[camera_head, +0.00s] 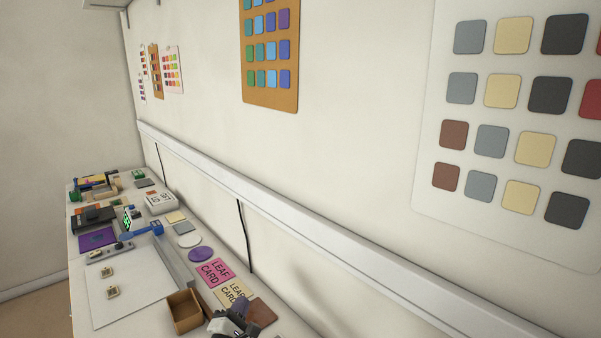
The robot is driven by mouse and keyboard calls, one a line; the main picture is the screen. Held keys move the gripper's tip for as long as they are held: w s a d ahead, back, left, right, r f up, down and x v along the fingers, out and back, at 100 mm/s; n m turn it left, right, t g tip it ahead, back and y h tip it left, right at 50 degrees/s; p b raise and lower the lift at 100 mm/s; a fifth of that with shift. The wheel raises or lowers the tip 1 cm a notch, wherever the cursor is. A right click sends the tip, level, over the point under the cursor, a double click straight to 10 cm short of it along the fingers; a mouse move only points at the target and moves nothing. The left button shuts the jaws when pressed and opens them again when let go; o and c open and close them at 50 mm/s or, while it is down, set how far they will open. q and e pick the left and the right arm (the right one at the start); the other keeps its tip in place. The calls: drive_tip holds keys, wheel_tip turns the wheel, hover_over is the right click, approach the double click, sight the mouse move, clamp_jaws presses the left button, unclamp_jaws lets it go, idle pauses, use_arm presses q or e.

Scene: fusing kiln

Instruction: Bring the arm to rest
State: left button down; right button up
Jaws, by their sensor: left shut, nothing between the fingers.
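My left gripper (236,322), dark grey and black, shows at the bottom edge of the head view, partly cut off by the frame. It is shut and empty. Most of my left arm is outside the picture. My right gripper is not in view.
The white bench holds a pale board (135,285), a pink card (215,272), a purple disc (200,254), a blue-handled tool (140,231) and a purple mat (98,239). A wall rail (300,232) runs behind. Sample boards (270,50) hang above.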

use_arm(q)
drive_tip(key=s+d+r+m+g+h, duration=0.5)
drive_tip(key=d+r+m+h, duration=0.15)
drive_tip(key=m, duration=0.95)
drive_tip(key=s+a+m+g+y, duration=0.2)
drive_tip(key=s+m+g, duration=0.1)
drive_tip(key=s+m, duration=0.3)
drive_tip(key=s+a+f+m+g+y, duration=0.1)
drive_tip(key=s+a+f+y, duration=0.35)
drive_tip(key=s, duration=0.65)
drive_tip(key=s+a+f+g+y, duration=0.1)
drive_tip(key=s+a+f+y, duration=0.4)
drive_tip(key=s, duration=0.5)
drive_tip(key=s+a+f+g+h, duration=0.1)
drive_tip(key=s+f+g, duration=0.2)
drive_tip(key=s+f, duration=0.6)
drive_tip(key=s+a+f+g, duration=0.1)
drive_tip(key=s+f+g, duration=0.2)
drive_tip(key=s+f, duration=0.55)
drive_tip(key=w+r+p+v, duration=0.1)
drive_tip(key=w+p+v, duration=0.2)
drive_tip(key=p+v, duration=1.2)
drive_tip(key=w+r+p+v, duration=0.1)
drive_tip(key=w+p+v, duration=0.3)
drive_tip(key=p+v, duration=1.1)
drive_tip(key=shift+s+d+r+m, duration=0.15)
drive_tip(key=shift+d+r+m, duration=0.25)
drive_tip(key=shift+r, duration=0.45)
